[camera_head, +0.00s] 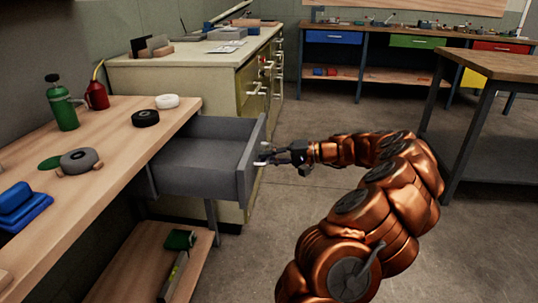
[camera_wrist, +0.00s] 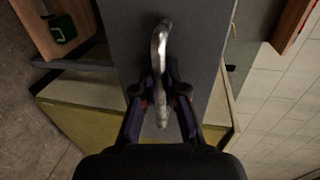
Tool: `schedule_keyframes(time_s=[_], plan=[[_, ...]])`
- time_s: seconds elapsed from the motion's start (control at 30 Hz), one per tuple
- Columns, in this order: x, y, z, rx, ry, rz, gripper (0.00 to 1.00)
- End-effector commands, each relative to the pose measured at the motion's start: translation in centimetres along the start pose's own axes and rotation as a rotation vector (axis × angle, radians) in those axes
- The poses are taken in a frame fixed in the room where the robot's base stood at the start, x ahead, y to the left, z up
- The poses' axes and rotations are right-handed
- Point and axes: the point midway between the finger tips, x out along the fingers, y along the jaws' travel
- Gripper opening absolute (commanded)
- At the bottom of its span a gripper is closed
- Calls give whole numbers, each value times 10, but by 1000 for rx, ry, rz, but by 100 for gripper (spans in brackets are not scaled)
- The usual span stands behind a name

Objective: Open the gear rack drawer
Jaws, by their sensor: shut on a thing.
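The grey gear rack drawer (camera_head: 190,165) is pulled out from under the wooden bench top in the head view, and its inside looks empty. Its front panel (camera_head: 250,165) faces my arm. My gripper (camera_head: 268,158) is at the outer side of that panel. In the wrist view the panel (camera_wrist: 202,50) fills the upper middle. A curved metal handle (camera_wrist: 161,45) stands on it, and my gripper (camera_wrist: 160,100) has its two fingers on either side of the handle, shut on it. The exact finger contact is partly dark.
The wooden bench (camera_head: 100,140) holds a green bottle (camera_head: 61,103), a red can (camera_head: 96,95) and round parts. A cream cabinet (camera_head: 190,75) stands behind the drawer. A dark table (camera_head: 490,130) stands at the right. Floor (camera_head: 330,110) between them is clear.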

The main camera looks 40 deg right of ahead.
Motion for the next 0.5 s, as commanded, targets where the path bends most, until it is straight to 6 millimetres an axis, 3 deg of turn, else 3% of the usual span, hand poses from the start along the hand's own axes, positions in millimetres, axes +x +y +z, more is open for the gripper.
schedule_keyframes(time_s=[0.33,0.37,0.5], plan=[[-1,0,0,0,0,0,0],[-1,0,0,0,0,0,12],[-1,0,0,0,1,0,26]])
